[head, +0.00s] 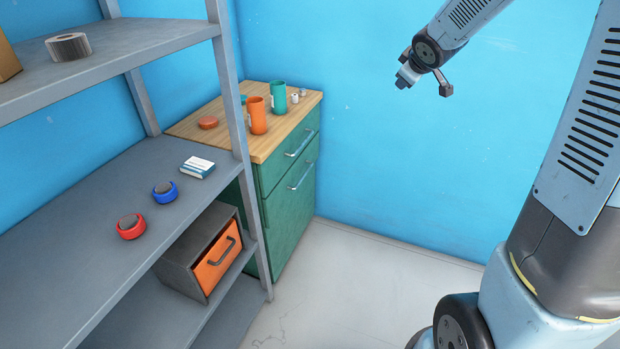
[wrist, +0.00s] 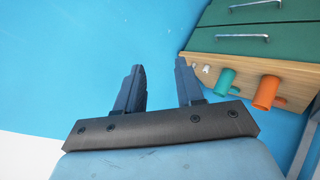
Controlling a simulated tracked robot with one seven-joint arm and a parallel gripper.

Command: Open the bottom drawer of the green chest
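The green chest (head: 290,212) stands against the blue wall behind the shelf rack, with a wooden top. Its front shows a shallow upper drawer (head: 276,168) with a metal handle (head: 299,143) and a taller bottom drawer (head: 287,228) with its own handle (head: 301,177). Both drawers look shut. My gripper (head: 424,88) is high in the air to the right of the chest, apart from it. In the wrist view the chest (wrist: 258,48) appears inverted at upper right, and the two fingers of my gripper (wrist: 159,67) are spread with nothing between them.
An orange cup (head: 257,115), a green cup (head: 278,97) and small items stand on the chest's top. The pale floor (head: 355,275) before the chest is clear.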

